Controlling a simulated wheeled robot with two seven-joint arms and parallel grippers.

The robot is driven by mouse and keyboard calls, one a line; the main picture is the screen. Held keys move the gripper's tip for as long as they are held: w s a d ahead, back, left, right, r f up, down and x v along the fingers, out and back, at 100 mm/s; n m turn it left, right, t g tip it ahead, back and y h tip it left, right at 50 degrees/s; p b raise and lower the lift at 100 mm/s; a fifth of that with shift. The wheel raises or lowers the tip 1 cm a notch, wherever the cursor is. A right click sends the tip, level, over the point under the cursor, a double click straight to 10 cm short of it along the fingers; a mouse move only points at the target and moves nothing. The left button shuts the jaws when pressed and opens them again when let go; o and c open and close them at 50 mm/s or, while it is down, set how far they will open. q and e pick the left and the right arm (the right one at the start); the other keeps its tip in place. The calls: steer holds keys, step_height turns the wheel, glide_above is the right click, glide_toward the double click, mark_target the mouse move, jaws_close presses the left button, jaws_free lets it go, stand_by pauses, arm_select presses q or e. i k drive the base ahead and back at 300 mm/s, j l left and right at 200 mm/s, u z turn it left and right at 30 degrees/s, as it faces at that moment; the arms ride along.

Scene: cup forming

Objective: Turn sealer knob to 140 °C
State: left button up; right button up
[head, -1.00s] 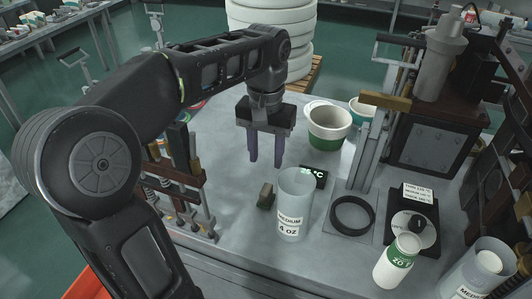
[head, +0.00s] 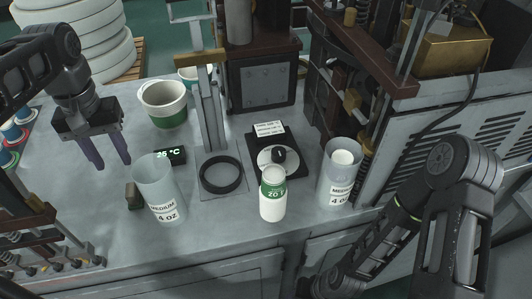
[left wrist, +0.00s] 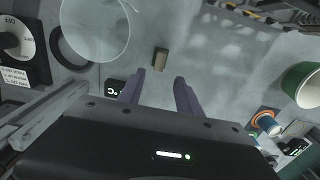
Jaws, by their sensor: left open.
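The sealer knob (head: 279,155) is a small black knob on a pale round dial (head: 264,161), set in a black base right of centre. A white temperature label (head: 268,129) stands behind it, too small to read fully. In the left wrist view the dial (left wrist: 18,38) is at the upper left. A small black display (head: 170,156) reads 25 °C in green. My left gripper (head: 112,163) is open and empty, fingers down, well left of the knob and above the table. It also shows in the left wrist view (left wrist: 158,78). My right gripper is out of view.
A 20 T bottle (head: 272,196) stands in front of the dial, a second MEDIUM cup (head: 340,175) right. A grey upright post (head: 209,105) rises behind the ring.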

mark_target(278, 154)
steer(key=k+l, duration=0.1)
steer(key=k, duration=0.7)
steer(key=i+l+z, duration=0.25)
steer(key=i+z, duration=0.5)
steer(key=i, duration=0.25)
